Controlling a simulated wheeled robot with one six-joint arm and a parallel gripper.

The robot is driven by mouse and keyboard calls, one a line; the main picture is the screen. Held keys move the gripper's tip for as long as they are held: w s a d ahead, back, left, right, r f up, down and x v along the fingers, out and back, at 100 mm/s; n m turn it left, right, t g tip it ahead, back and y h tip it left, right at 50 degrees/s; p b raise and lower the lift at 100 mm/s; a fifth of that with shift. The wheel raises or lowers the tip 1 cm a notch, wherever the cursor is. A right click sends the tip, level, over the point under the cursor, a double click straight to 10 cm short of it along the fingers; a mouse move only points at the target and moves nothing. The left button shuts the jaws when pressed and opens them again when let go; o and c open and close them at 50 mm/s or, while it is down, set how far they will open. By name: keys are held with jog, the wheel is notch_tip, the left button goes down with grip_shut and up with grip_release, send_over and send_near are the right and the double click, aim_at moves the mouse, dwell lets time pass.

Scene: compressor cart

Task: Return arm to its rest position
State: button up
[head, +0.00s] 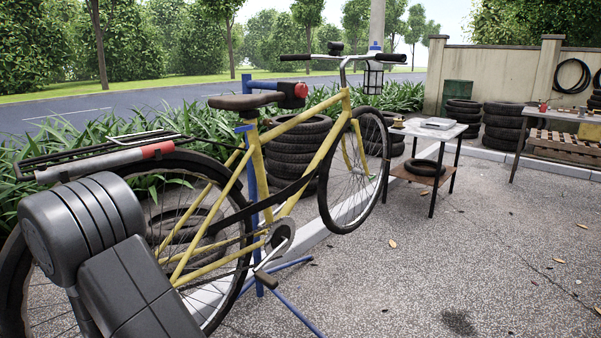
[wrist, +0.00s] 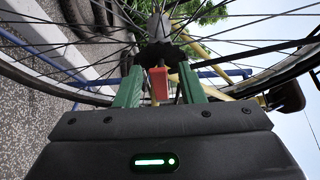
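My arm, dark grey, fills the lower left of the head view, in front of the bicycle's rear wheel. My gripper (wrist: 158,80) does not show in the head view. In the wrist view its two green fingers stand apart, with the spoked wheel (wrist: 225,47) and its hub (wrist: 159,28) beyond them. A small orange-red piece (wrist: 159,86) shows between the fingers, with gaps at its sides. I cannot tell what it belongs to. The yellow bicycle (head: 317,158) is held upright on a blue repair stand (head: 260,180).
A grey cylinder with a red end (head: 108,160) lies along the bicycle's rear rack. A small table (head: 447,131) stands beyond the front wheel. Tyre stacks (head: 502,128) and a workbench (head: 571,118) are at the back right. The paving at the lower right is open.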

jog(key=shift+s+d+n+g+y+p, duration=0.1)
jog(key=shift+d+n+g+y+p, duration=0.4)
jog(key=shift+n+g+y+p, duration=1)
jog(key=shift+s+d+n+g+y+p, duration=0.1)
jog(key=shift+d+n+g+y+p, duration=0.45)
jog(key=shift+n+g+y+p, duration=0.95)
jog(key=shift+s+d+n+g+y+p, duration=0.1)
jog(key=shift+d+n+g+y+p, duration=0.4)
jog(key=shift+n+g+y+p, duration=0.95)
jog(key=shift+w+d+n+g+y, duration=0.15)
jog(key=shift+n+g+y, duration=0.45)
jog(key=shift+g, duration=0.4)
jog(key=shift+d+n+g+y, duration=0.15)
jog(key=shift+n+g+y, duration=0.4)
jog(key=shift+g, duration=0.4)
jog(key=shift+g, duration=0.3)
jog(key=shift+d+r, duration=0.1)
